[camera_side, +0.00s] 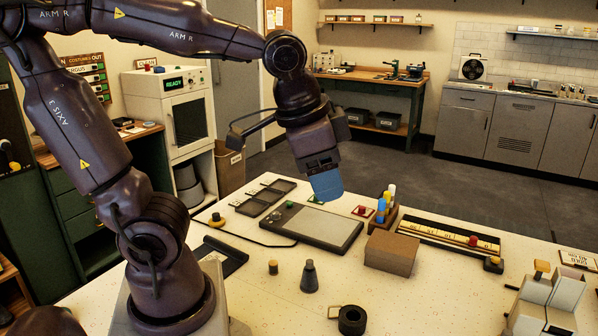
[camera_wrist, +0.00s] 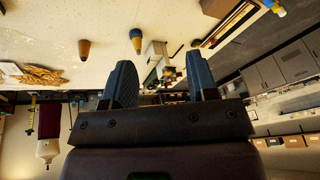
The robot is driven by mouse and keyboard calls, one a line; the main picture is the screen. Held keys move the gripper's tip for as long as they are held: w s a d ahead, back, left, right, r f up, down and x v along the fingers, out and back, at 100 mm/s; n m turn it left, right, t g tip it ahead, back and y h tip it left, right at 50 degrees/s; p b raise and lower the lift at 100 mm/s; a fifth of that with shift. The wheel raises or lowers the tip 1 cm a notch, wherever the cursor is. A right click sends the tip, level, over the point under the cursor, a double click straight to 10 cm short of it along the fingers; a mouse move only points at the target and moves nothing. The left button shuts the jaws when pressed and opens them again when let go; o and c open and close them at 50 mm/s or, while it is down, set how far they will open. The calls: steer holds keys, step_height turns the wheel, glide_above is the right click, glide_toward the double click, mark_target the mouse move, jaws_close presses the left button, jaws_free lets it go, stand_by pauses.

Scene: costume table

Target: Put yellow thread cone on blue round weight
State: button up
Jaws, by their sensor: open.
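My gripper (camera_side: 326,186) is raised over the far middle of the table, with blue fingers pointing down. In the wrist view my gripper (camera_wrist: 161,80) has its fingers apart with nothing held between them. No plainly yellow thread cone can be made out. A small dark piece with a yellow-orange top (camera_side: 273,267) stands near the table's middle. A dark grey cone (camera_side: 309,277) stands upright just to its right. No blue round weight can be told for certain in either view.
A brown box (camera_side: 391,252), a wooden holder with coloured bottles (camera_side: 382,216) and a long black-and-yellow tray (camera_side: 450,237) stand right. A grey flat pad (camera_side: 314,228) lies behind the small pieces. The table around them is mostly clear.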

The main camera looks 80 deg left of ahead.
steer(key=s, duration=0.1)
steer(key=s+n+t, duration=0.1)
steer(key=s+n, duration=0.1)
steer(key=shift+s+r+t+h, duration=0.25)
steer(key=shift+s+t+h, duration=0.05)
steer(key=shift+s, duration=0.05)
